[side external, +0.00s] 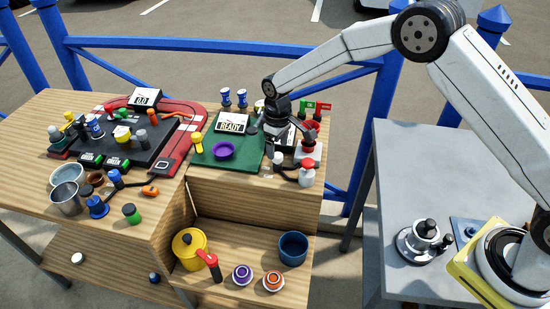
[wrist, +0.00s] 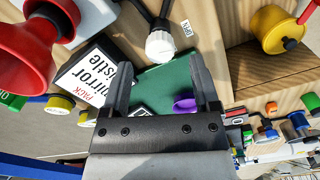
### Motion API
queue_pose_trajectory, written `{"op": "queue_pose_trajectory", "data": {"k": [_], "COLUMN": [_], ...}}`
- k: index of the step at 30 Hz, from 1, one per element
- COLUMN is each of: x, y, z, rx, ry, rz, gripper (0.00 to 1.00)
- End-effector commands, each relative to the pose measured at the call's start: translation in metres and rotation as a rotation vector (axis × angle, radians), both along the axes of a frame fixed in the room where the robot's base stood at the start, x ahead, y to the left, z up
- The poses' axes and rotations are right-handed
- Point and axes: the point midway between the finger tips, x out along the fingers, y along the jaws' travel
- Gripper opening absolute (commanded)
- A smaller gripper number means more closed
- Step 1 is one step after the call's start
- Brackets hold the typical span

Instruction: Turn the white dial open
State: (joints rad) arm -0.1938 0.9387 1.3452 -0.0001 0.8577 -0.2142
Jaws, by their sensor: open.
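The white dial (wrist: 161,45) is a round white knob on a black mount at the edge of the green mat (wrist: 150,85). A small printed label (wrist: 187,28) lies beside it. In the side external view the dial seems to be the small white knob (side external: 278,158) at the mat's front right. My gripper (wrist: 160,72) is open and empty. In the wrist view the dial appears beyond the fingertips, roughly between their lines. In the side external view my gripper (side external: 273,140) is above the mat's right side, close to the dial; whether it touches cannot be told.
A red horn (wrist: 20,55) and a white-labelled box (wrist: 90,75) stand beside my gripper. A purple bowl (side external: 224,151) and a READY display (side external: 232,124) are on the mat. A yellow pot (side external: 188,247) sits on the lower shelf. The table's left part is cluttered.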

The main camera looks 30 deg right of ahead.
Motion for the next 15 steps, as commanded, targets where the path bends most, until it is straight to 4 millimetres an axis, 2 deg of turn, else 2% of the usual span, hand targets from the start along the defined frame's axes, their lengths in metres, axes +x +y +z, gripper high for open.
{"op": "queue_pose_trajectory", "data": {"k": [9, 15], "x": [0.000, 0.000], "y": [0.000, 0.000], "z": [0.041, 0.051], "rx": [0.000, 0.000], "ry": [-0.002, -0.001], "rz": [0.001, 0.001], "gripper": [0.79, 0.79]}}
